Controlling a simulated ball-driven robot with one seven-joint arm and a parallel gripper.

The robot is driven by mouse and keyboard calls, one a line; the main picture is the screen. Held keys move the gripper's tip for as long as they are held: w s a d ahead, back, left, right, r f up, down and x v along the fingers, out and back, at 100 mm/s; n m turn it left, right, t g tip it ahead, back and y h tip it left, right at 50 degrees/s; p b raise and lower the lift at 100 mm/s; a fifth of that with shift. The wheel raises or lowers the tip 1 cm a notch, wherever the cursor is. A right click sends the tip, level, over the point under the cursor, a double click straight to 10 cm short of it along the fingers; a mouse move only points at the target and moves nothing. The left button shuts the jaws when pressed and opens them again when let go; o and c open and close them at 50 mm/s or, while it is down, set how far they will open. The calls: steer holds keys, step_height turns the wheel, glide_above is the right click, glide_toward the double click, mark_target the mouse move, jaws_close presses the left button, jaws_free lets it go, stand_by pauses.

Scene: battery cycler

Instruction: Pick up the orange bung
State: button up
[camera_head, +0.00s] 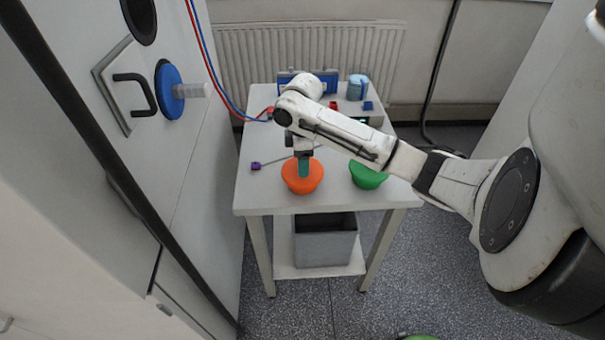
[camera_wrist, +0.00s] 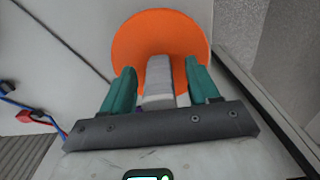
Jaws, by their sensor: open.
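The orange bung (camera_head: 303,182) stands on the front part of the white table, left of the green bung (camera_head: 368,175). In the wrist view the orange bung (camera_wrist: 160,38) shows as a wide orange disc with a grey grip part (camera_wrist: 158,80) that lies between my fingers. My gripper (camera_head: 304,166) points down over the orange bung. Its teal fingers (camera_wrist: 160,88) are open, one on each side of the grey part. I cannot tell whether either finger touches it.
The white table (camera_head: 258,203) has a grey bin (camera_head: 324,243) on its lower shelf. A purple-ended rod (camera_head: 256,166) lies left of the bung. A cabinet wall with a blue bung (camera_head: 170,90) rises at left.

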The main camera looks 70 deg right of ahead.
steer(key=shift+f, duration=0.15)
jaws_close()
stand_by(0.5)
